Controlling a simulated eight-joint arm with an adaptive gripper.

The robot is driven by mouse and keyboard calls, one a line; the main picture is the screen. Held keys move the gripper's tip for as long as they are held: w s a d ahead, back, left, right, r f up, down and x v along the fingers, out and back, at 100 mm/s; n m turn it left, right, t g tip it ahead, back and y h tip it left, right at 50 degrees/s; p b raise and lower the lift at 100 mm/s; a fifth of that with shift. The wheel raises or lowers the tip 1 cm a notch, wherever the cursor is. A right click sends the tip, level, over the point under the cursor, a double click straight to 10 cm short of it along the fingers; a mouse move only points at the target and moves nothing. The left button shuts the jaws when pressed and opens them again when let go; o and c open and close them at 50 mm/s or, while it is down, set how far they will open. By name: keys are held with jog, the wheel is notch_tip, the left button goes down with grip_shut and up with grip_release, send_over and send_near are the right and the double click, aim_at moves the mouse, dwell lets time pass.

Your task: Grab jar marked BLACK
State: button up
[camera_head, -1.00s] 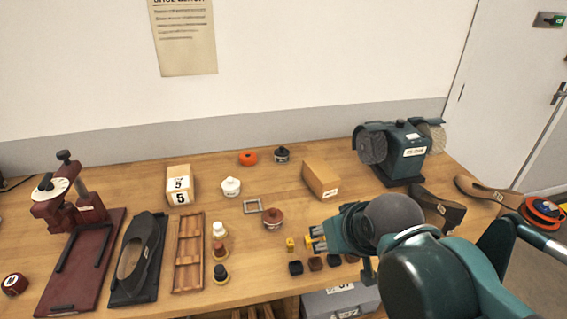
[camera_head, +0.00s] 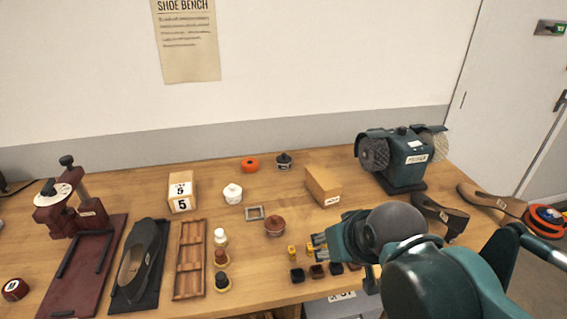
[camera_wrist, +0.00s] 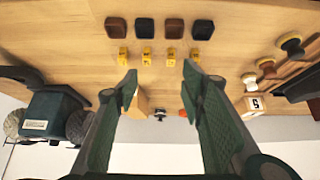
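My gripper (camera_head: 319,243) is open and empty above the right-middle of the bench, its fingers wide apart in the wrist view (camera_wrist: 159,72). A small dark jar (camera_head: 284,160) with a dark lid stands at the back of the bench, well beyond the gripper; it also shows small between the fingers in the wrist view (camera_wrist: 160,115). A white lidded jar (camera_head: 232,193) and a reddish-brown lidded jar (camera_head: 274,227) stand nearer. Any lettering on the jars is too small to read, so I cannot confirm which says BLACK.
An orange round item (camera_head: 250,165) lies beside the dark jar. A cardboard box (camera_head: 322,187) and a green grinding machine (camera_head: 404,160) stand to the right. Yellow blocks (camera_head: 292,251) and dark squares (camera_head: 297,275) lie near the front.

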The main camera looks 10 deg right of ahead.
jog(key=o, duration=0.5)
jog(key=shift+r, duration=0.1)
jog(key=w+r+n+g+p, duration=0.2)
jog(key=w+r+n+p, duration=0.35)
jog(key=w, duration=0.85)
jog(key=w+r+n+g+p, duration=0.2)
jog(key=w+r+n+p, duration=0.4)
jog(key=w, duration=0.8)
jog(key=w+f+n+g+p, duration=0.1)
jog(key=w+f+n+p, duration=0.1)
jog(key=w, duration=0.6)
jog(key=w+a+f+n+g+h+p, duration=0.1)
jog(key=w+f+n+p, duration=0.1)
jog(key=w+f+p, duration=0.2)
jog(key=w+a+f+n+g+p, duration=0.1)
jog(key=w+f, duration=0.5)
jog(key=w, duration=0.6)
jog(key=shift+w+n+h+p, duration=0.2)
jog(key=shift+n+h+p, duration=0.1)
jog(key=shift+n+p, duration=0.55)
jog(key=shift+w+f, duration=0.35)
jog(key=shift+f, duration=0.25)
